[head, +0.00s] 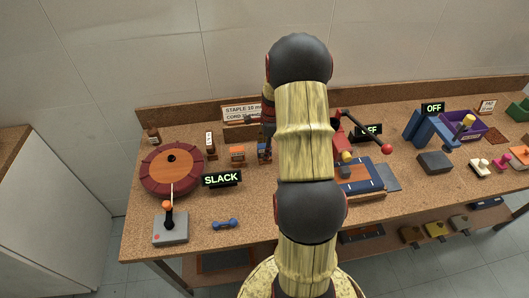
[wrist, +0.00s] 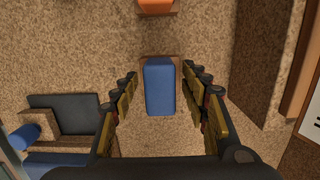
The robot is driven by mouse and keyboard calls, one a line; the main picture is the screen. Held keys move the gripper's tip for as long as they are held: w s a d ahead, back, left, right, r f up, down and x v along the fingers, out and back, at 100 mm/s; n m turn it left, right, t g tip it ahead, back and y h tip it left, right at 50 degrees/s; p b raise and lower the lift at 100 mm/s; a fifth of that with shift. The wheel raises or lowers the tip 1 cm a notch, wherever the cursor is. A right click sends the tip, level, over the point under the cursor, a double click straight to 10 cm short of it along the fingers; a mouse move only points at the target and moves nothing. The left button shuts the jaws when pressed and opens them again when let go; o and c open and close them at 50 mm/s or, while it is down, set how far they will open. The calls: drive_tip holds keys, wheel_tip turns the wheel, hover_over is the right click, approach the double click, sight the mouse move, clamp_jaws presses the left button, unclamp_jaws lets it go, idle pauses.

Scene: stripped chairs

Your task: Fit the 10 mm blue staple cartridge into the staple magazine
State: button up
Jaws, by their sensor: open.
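A blue block, which looks like the blue staple cartridge (wrist: 160,88), lies between the two fingers of my gripper (wrist: 159,76) in the wrist view. The fingers are open, with a gap on both sides of the block. In the head view the blue cartridge (head: 262,157) shows partly beside my arm, on the bench next to an orange cartridge (head: 237,153). My gripper is mostly hidden behind my arm there. I cannot make out the staple magazine for certain; a machine with a red-knobbed lever (head: 387,149) and blue base (head: 362,176) stands right of my arm.
A sign reading "STAPLE 10 m..." (head: 240,112) stands at the back. A round maroon turntable (head: 172,168), a "SLACK" display (head: 221,179), a joystick box (head: 170,227) and a blue dumbbell-shaped piece (head: 225,223) are at left. The front-left bench has clear room.

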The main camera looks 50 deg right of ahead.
drive_tip(key=shift+r, duration=0.1)
drive_tip(key=c, duration=1.1)
clamp_jaws()
